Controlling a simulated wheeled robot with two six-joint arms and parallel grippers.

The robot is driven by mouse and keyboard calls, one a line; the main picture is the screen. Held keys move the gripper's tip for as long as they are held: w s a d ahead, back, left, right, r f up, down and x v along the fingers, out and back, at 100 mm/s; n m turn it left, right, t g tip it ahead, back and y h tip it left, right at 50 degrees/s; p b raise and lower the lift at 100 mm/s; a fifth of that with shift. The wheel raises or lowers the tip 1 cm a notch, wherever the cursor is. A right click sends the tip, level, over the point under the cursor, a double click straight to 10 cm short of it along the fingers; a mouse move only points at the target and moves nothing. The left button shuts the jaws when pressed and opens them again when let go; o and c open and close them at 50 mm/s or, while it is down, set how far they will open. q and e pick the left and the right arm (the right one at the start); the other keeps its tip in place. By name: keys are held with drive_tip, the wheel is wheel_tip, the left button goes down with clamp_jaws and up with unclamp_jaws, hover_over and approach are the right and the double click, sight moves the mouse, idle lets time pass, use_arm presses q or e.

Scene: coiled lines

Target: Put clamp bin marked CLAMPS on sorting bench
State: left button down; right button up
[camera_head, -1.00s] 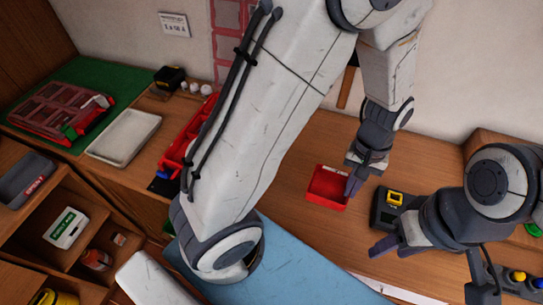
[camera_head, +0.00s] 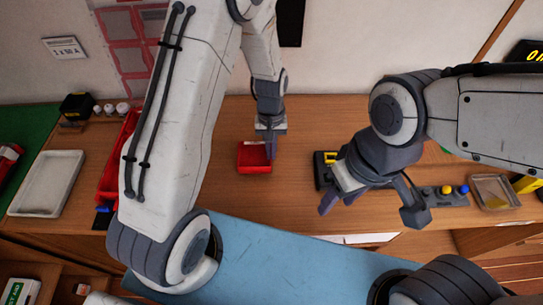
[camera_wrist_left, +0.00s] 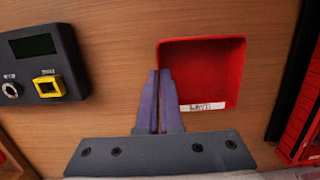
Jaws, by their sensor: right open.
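The clamp bin (camera_head: 255,160) is a small open red bin on the wooden bench top (camera_head: 310,125). Its white label faces the back in the head view; the lettering is only partly legible in the left wrist view, where the empty bin (camera_wrist_left: 205,70) fills the right middle. My left gripper (camera_head: 270,150) points down at the bin's right edge. Its fingers (camera_wrist_left: 158,78) are nearly together, with the bin's side wall between them. Whether the bin is lifted I cannot tell. My right gripper (camera_head: 338,200) is open and empty, in front of the dark device.
A dark device with a yellow button (camera_head: 325,172) stands right of the bin. A button panel (camera_head: 445,196) and shallow tray (camera_head: 495,192) are further right. A white tray (camera_head: 47,183), red rack (camera_head: 115,165) and blue mat (camera_head: 280,260) lie left and in front.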

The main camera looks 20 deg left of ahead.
use_arm(q)
wheel_tip(320, 180, down, 3)
drive_tip(key=shift+f+p, duration=0.15)
drive_tip(key=shift+p, duration=0.4)
drive_tip(key=shift+f, duration=0.25)
drive_tip(key=shift+f, duration=0.1)
drive_tip(key=shift+f, duration=0.1)
drive_tip(key=c, duration=1.1)
unclamp_jaws()
